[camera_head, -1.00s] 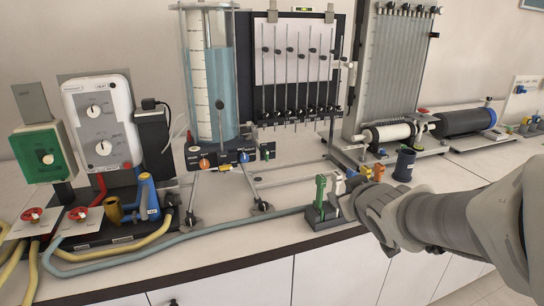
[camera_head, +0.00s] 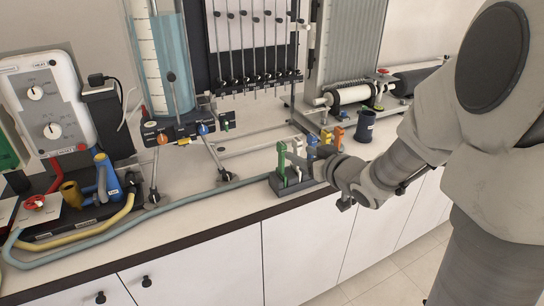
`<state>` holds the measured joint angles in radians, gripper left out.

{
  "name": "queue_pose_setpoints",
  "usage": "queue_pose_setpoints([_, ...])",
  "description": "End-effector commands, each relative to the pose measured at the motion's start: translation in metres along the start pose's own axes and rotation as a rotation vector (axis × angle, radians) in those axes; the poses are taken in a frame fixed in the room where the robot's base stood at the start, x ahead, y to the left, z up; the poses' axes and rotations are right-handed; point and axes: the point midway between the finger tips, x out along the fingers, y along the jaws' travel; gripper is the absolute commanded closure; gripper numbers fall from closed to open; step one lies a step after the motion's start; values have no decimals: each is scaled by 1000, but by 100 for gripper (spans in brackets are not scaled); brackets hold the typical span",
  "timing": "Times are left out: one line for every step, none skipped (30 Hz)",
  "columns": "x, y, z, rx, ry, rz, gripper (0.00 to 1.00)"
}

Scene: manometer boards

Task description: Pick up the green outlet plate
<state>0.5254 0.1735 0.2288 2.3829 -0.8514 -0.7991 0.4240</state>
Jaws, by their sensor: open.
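The green outlet plate (camera_head: 282,162) stands upright at the left end of a dark rack (camera_head: 287,188) near the front edge of the bench. Behind it in the row stand white, blue, yellow and orange plates (camera_head: 339,134). My gripper (camera_head: 318,168) is open, just right of the green plate and in front of the rack, hiding part of the rack and row. I cannot tell whether a finger touches the green plate.
A dark blue cup (camera_head: 365,126) stands right of the rack. A pale hose (camera_head: 190,210) runs along the bench to the left. A tall water cylinder (camera_head: 165,60) and manometer board (camera_head: 255,45) stand behind. The floor in front is clear.

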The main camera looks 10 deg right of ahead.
Motion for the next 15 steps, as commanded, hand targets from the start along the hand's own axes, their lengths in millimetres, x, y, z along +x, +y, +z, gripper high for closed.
queue_pose_setpoints([12, -1, 2, 1, 0, -4, 40])
queue_pose_setpoints([17, -1, 2, 1, 0, -3, 40])
queue_pose_setpoints([24, -1, 2, 0, 0, -3, 40])
queue_pose_setpoints([28, 0, 1, 0, 0, -2, 40])
queue_pose_setpoints([32, -1, 1, 0, 1, -2, 40])
queue_pose_setpoints([36, -1, 1, 0, 1, -2, 40])
queue_pose_setpoints([38, 0, 0, 0, 0, -1, 40])
queue_pose_setpoints([40, 0, 0, 0, 0, 0, 40])
queue_pose_setpoints([41, 0, 0, 0, -1, 0, 40])
queue_pose_setpoints([42, 0, 0, 0, 0, 1, 40])
queue_pose_setpoints([44, 0, 0, 0, 0, 1, 40])
queue_pose_setpoints([48, 0, 1, -1, 0, 0, 40])
queue_pose_setpoints([51, -1, 1, -1, 0, -1, 40])
queue_pose_setpoints([56, -2, 2, 0, 0, -2, 40])
queue_pose_setpoints([62, -2, 2, 1, 0, -3, 40])
